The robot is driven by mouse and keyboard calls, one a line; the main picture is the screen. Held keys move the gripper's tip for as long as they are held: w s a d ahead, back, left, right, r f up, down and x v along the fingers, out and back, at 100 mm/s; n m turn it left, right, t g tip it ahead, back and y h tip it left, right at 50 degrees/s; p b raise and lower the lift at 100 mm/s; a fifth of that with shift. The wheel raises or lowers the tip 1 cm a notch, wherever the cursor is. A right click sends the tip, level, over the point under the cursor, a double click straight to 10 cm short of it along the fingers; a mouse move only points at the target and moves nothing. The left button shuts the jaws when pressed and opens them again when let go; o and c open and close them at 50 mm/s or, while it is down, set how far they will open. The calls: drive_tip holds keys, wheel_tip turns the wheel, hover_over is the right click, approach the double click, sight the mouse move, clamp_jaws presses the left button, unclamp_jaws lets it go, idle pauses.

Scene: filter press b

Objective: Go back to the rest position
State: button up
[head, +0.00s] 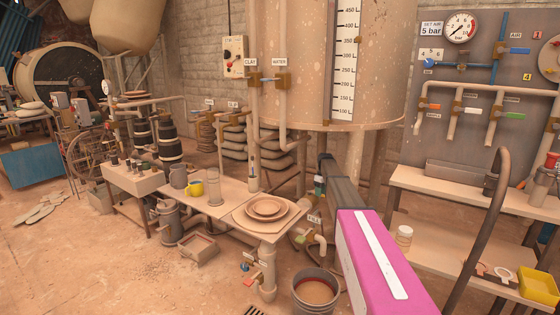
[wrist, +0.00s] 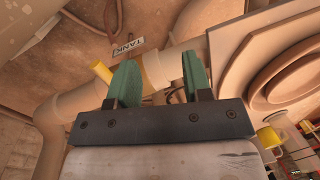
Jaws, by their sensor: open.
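My gripper (wrist: 160,78) shows large in the wrist view, with two green finger pads apart and nothing between them. I cannot tell how close the pads are to the pipe. In the head view my gripper (head: 319,185) is small and partly hidden by my own arm, which reaches forward below the big tank (head: 290,70).
A bench (head: 225,203) with stacked plates (head: 266,209), a yellow mug (head: 196,189) and a clear cylinder (head: 213,188) stands left of my arm. A bucket (head: 316,291) is on the floor. A shelf (head: 470,200) and valve panel (head: 420,160) stand right. Floor at lower left is mostly open.

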drive_tip(key=s+a+f+m, duration=0.2)
drive_tip(key=s+m, duration=0.1)
drive_tip(key=s, duration=1.3)
drive_tip(key=s+a+f+m+t, duration=0.1)
drive_tip(key=s+a+f+m, duration=0.1)
drive_tip(key=s, duration=1.5)
drive_tip(key=s+a+f+m+h, duration=0.1)
drive_tip(key=s+a+f+m, duration=0.1)
drive_tip(key=s, duration=1.4)
drive_tip(key=shift+s+a+m, duration=0.4)
drive_tip(key=shift+a+m, duration=0.5)
drive_tip(key=shift+a, duration=0.35)
drive_tip(key=shift+f, duration=0.1)
